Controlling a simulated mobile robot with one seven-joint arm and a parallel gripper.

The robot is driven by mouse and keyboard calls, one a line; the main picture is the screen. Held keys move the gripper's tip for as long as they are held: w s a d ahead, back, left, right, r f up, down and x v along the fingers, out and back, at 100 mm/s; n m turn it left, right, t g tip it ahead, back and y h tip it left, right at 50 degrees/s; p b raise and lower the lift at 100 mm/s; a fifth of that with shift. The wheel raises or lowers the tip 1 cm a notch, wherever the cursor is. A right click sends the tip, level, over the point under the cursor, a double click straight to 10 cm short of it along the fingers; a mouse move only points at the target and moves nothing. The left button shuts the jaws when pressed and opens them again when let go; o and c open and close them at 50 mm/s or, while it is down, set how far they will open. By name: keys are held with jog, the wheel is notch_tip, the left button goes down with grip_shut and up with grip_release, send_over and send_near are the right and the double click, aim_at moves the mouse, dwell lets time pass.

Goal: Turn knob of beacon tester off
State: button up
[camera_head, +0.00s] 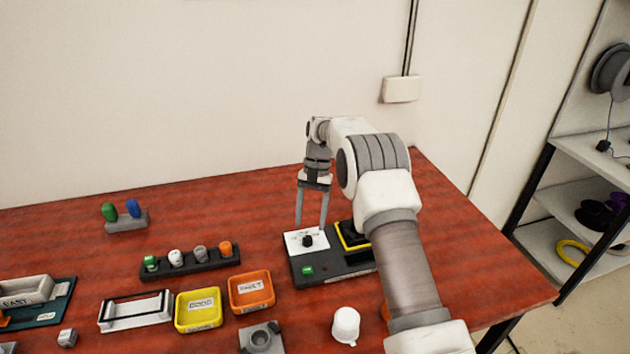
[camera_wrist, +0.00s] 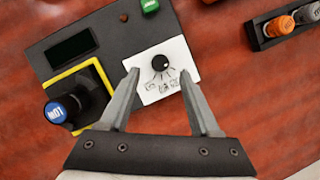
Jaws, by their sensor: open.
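The beacon tester (camera_head: 333,268) is a dark box on the red table, in front of my arm. It carries a white panel with a small black knob (camera_head: 307,241), a green button (camera_head: 307,270) and a yellow-framed socket. In the wrist view the knob (camera_wrist: 160,63) sits on the white panel with printed marks below it; the labels are too small to read. My gripper (camera_head: 311,224) points down over the panel, open and empty. In the wrist view its fingers (camera_wrist: 161,80) straddle the panel, with the knob between and slightly beyond the tips. I cannot tell whether they touch it.
A blue-topped black handset (camera_wrist: 70,108) stands in the yellow-framed socket beside the fingers. A dark rack (camera_head: 190,264) with several coloured pegs, a yellow tray (camera_head: 198,326) and an orange tray (camera_head: 250,307) lie to the left. A white cylinder (camera_head: 346,325) stands in front.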

jog(key=p+v, duration=0.9)
jog(key=v, duration=0.4)
jog(key=shift+p, duration=0.4)
dwell(0.4)
